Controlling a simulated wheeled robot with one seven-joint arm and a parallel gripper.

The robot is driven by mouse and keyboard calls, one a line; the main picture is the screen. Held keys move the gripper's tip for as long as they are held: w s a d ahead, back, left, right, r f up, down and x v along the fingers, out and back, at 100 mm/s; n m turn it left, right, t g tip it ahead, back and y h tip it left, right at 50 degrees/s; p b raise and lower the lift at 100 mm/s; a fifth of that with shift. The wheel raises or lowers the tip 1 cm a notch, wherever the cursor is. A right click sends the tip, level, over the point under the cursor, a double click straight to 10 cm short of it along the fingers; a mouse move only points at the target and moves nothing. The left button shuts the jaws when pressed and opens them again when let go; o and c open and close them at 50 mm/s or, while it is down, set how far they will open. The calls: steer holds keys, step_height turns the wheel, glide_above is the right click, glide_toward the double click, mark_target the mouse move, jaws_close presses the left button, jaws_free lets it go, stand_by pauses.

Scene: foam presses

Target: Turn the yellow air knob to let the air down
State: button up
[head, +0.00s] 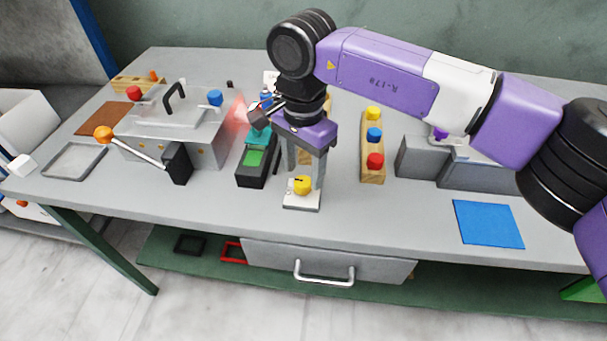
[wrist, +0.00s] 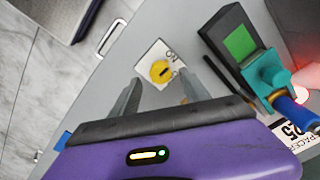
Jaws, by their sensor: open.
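The yellow air knob (head: 302,185) sits on a small white plate (head: 301,203) near the front edge of the table. In the wrist view the knob (wrist: 162,71) is round with a dark slot, and the plate (wrist: 153,54) carries partly hidden lettering. My gripper (head: 306,180) points down above the plate. Its two fingers (wrist: 160,88) are apart, with the knob between and beyond their tips in the wrist view. I see no contact with the knob, but the exact height gap is hard to tell.
A black device with a green screen (head: 254,158) stands close left of the knob. A metal press (head: 180,125) with an orange-tipped lever is farther left. A wooden block with coloured buttons (head: 373,150) stands right. A blue mat (head: 488,224) lies front right. Bare table lies between.

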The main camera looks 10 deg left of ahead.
mark_target(303, 185)
steer(key=shift+f, duration=1.35)
jaws_close()
